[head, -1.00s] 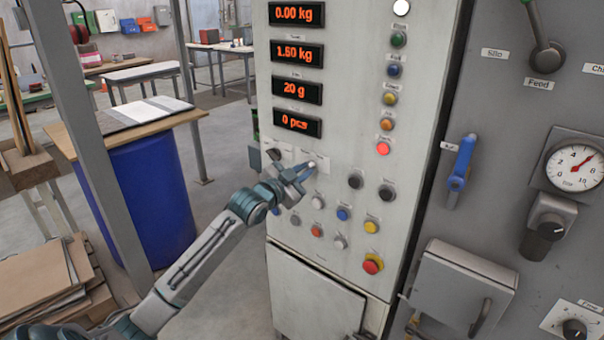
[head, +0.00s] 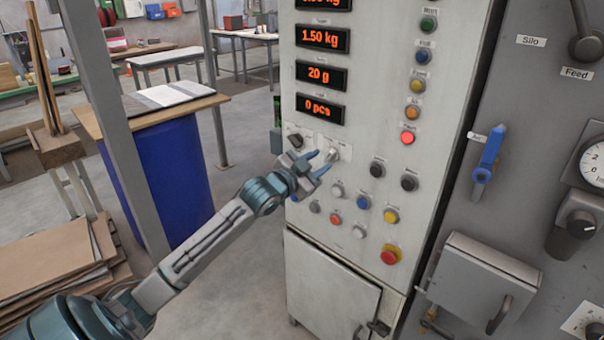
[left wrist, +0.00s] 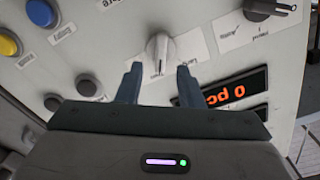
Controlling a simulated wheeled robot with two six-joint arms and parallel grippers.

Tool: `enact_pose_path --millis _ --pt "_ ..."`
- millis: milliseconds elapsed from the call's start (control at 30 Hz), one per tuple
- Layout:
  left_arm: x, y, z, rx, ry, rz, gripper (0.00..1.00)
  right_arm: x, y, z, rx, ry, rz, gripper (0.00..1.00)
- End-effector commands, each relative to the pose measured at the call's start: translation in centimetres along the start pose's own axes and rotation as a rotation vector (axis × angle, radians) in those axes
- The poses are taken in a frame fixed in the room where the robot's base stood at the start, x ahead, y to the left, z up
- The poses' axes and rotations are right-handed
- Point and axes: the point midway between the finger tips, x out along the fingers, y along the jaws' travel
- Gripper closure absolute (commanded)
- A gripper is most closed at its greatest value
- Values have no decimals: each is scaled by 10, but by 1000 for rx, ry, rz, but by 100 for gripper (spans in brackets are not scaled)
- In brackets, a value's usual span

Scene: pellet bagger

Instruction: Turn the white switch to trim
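The white switch (left wrist: 160,50) is a pale rotary knob on a white label plate, low on the control panel. In the head view the white switch (head: 332,155) shows just beyond my left fingertips. My left gripper (head: 318,163) is open and reaches to the panel from the left. In the left wrist view the left gripper (left wrist: 158,78) has its two fingers apart, with the knob between and a little beyond their tips. I see no finger touching it. The label's words are too small to read. My right gripper is not in view.
A black-handled switch (head: 296,140) sits left of the white one. Several push buttons lie close below and right, including a blue one (head: 363,202) and a red stop button (head: 390,255). The count display (head: 320,106) is above. A blue drum (head: 160,180) stands left.

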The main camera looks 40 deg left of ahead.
Motion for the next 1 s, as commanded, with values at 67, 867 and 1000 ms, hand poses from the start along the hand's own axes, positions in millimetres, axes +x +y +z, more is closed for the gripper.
enact_pose_path --millis 67,867,1000 --pt "-14 0 3 11 -4 1 66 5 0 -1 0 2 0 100" --pt "-80 0 1 3 -2 0 66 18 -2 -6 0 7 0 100" --pt "-81 0 0 0 0 1 66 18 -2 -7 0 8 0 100"
